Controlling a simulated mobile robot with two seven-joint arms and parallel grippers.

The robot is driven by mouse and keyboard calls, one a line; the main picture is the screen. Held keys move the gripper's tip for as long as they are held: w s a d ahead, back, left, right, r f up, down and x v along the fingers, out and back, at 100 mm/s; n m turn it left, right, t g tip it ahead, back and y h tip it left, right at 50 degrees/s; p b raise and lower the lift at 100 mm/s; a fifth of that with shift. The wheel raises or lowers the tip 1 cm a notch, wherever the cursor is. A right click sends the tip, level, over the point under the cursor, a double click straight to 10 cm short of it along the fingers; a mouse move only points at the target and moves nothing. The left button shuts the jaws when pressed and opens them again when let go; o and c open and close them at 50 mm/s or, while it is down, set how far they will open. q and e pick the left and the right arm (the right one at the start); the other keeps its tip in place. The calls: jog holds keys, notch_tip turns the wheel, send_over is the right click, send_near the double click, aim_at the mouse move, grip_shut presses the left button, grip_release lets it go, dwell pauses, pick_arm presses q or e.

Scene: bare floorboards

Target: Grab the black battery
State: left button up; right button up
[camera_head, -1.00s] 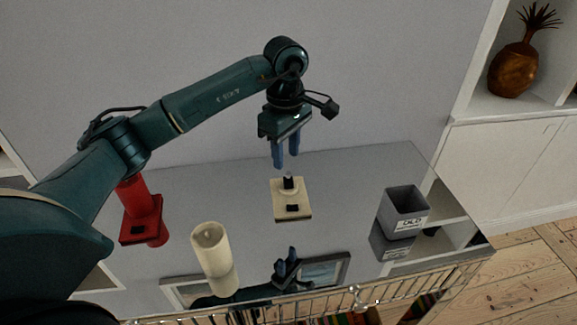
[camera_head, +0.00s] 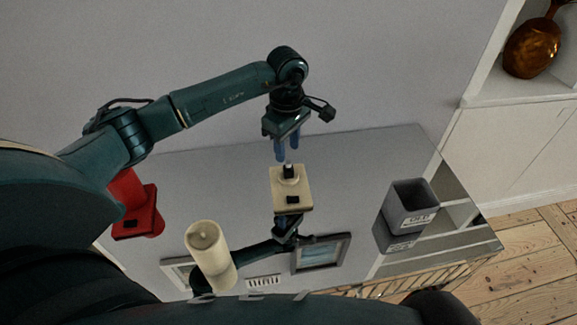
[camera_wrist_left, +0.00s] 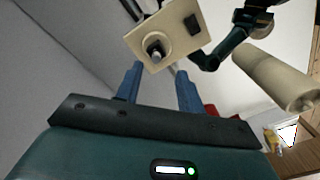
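The black battery (camera_head: 288,171) stands upright in a beige holder (camera_head: 291,203) with a black patch on the glossy table. My left gripper (camera_head: 287,153) is open and empty, pointing down just above the battery. In the left wrist view the battery (camera_wrist_left: 155,49) shows end-on in the holder (camera_wrist_left: 178,38), ahead of the gap between the two blue fingers (camera_wrist_left: 158,78). The fingers look apart from it. My right gripper is not in view.
A grey open box (camera_head: 411,200) with a label stands to the right on the table (camera_head: 345,175). A cream cylinder (camera_head: 205,245) is at the front left, and a red object (camera_head: 133,205) is at the far left near my arm. The tabletop reflects things. A wall rises behind it.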

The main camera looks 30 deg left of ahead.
aim_at(288, 161)
pick_arm(q)
jog(key=f, duration=0.1)
jog(key=f+p, duration=0.1)
jog(key=f, duration=0.3)
jog(key=shift+w+f, duration=0.1)
jog(key=shift+w, duration=0.2)
grip_shut()
